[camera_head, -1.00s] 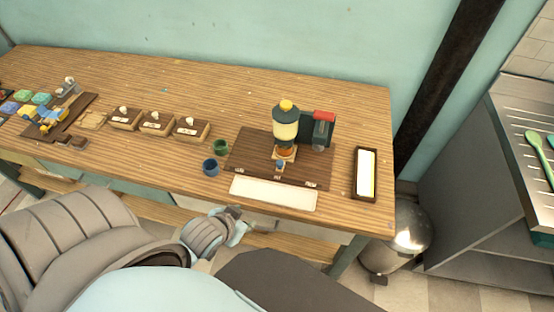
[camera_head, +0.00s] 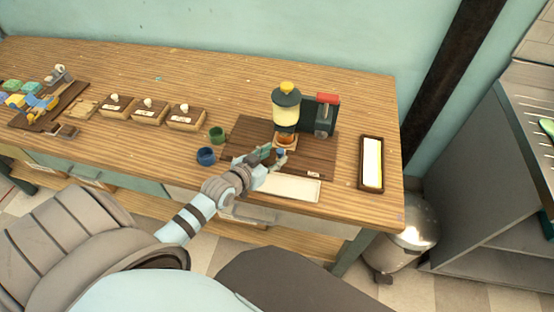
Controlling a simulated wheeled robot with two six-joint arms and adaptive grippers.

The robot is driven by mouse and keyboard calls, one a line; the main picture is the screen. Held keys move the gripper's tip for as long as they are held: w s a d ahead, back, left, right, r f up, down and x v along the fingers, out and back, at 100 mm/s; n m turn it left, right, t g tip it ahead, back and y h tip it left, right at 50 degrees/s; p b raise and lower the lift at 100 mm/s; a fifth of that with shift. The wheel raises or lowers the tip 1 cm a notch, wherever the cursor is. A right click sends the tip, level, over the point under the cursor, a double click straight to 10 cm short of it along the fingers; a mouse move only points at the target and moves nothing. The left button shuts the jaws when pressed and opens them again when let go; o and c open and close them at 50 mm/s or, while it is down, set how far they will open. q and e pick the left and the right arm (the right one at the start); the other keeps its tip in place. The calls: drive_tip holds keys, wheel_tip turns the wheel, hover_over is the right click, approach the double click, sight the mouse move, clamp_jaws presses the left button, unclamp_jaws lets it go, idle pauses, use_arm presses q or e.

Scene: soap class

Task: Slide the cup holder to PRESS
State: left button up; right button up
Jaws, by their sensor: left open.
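The cup holder (camera_head: 285,141) is a small wooden tray with an orange-brown content, under the yellow dispenser (camera_head: 287,108) on the dark brown board (camera_head: 321,151). A small blue knob (camera_head: 280,153) shows at its front. The press (camera_head: 322,117), dark green with a red top, stands just right of the dispenser. My left gripper (camera_head: 275,157) is open at the front of the cup holder, close around or beside the blue knob; I cannot tell if it touches. It hides part of the board and its labels. My right gripper is not in view.
A white tray (camera_head: 295,188) lies in front of the board. A green cup (camera_head: 217,135) and a blue cup (camera_head: 206,156) stand left of it. Several wooden boxes (camera_head: 148,111) stand further left.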

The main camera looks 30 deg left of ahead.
use_arm(q)
drive_tip(key=shift+x, duration=1.1)
drive_tip(key=shift+r, duration=0.15)
clamp_jaws()
drive_tip(key=w+d, duration=0.1)
drive_tip(key=d, duration=0.2)
drive_tip(key=w+d+p, duration=0.1)
drive_tip(key=d, duration=0.3)
drive_tip(key=w+d+p, duration=0.1)
drive_tip(key=d, duration=0.2)
drive_tip(key=shift+w+d, duration=0.35)
drive_tip(key=shift+a, duration=0.1)
